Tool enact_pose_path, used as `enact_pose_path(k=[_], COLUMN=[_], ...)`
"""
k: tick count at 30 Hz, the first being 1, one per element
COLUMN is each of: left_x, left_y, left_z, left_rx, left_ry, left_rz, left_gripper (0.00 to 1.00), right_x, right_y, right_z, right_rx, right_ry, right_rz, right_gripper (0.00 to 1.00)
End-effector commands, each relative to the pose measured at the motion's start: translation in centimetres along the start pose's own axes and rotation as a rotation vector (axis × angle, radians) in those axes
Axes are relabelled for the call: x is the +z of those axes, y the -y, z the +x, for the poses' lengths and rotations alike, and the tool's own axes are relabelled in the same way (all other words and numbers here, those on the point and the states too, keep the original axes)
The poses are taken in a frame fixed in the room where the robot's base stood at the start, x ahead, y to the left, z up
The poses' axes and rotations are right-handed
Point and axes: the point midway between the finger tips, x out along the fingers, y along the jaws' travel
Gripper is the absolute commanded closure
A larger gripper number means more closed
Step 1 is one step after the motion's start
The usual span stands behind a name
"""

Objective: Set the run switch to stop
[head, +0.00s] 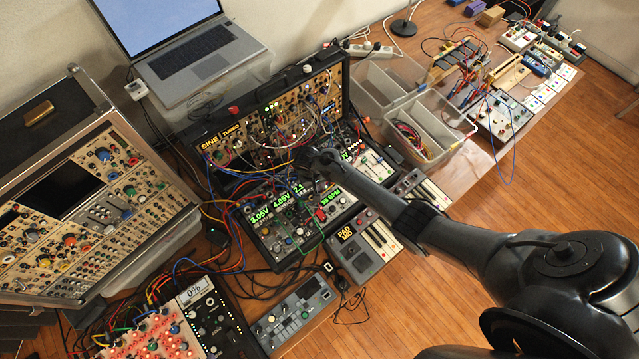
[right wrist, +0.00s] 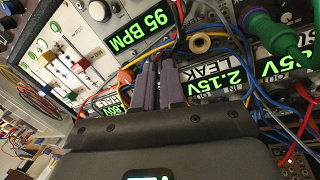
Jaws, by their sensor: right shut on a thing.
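My right gripper (head: 304,157) reaches in from the right over the black synth case (head: 262,228), among its patch cables. In the right wrist view its two grey-purple fingers (right wrist: 158,72) are close together, shut on a small panel control that they mostly hide. I cannot read a run or stop label there. A green "95 BPM" display (right wrist: 133,45) is just beyond the fingertips, on a light panel with a knob. My left gripper is not in view.
Blue, red and orange cables (right wrist: 205,32) pass close to the fingers. A green plug (right wrist: 268,35) stands up at the right. In the head view, a laptop (head: 200,62) is behind, clear bins (head: 425,130) and a pad unit (head: 362,247) lie to the right, and another synth case (head: 90,210) stands left.

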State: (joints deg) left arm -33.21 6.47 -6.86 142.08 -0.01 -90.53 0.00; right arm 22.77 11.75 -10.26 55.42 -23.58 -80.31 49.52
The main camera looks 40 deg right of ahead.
Motion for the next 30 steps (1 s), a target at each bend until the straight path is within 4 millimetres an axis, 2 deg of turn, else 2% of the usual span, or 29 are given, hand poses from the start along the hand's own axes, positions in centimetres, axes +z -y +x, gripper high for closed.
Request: enact_pose_path(k=[8,16,30], left_x=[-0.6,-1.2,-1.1], left_y=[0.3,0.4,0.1], left_z=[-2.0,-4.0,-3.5], left_rx=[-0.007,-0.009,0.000], left_ry=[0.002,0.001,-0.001], left_rz=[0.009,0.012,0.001], left_gripper=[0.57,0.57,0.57], right_x=[0.7,1.6,2.9], right_y=[-0.4,-0.7,-0.8], right_z=[-0.4,-0.2,0.6], right_rx=[-0.035,-0.109,-0.234], right_ry=[-0.104,-0.308,-0.648], right_rz=[0.021,0.061,0.138], right_gripper=[1.00,1.00,1.00])
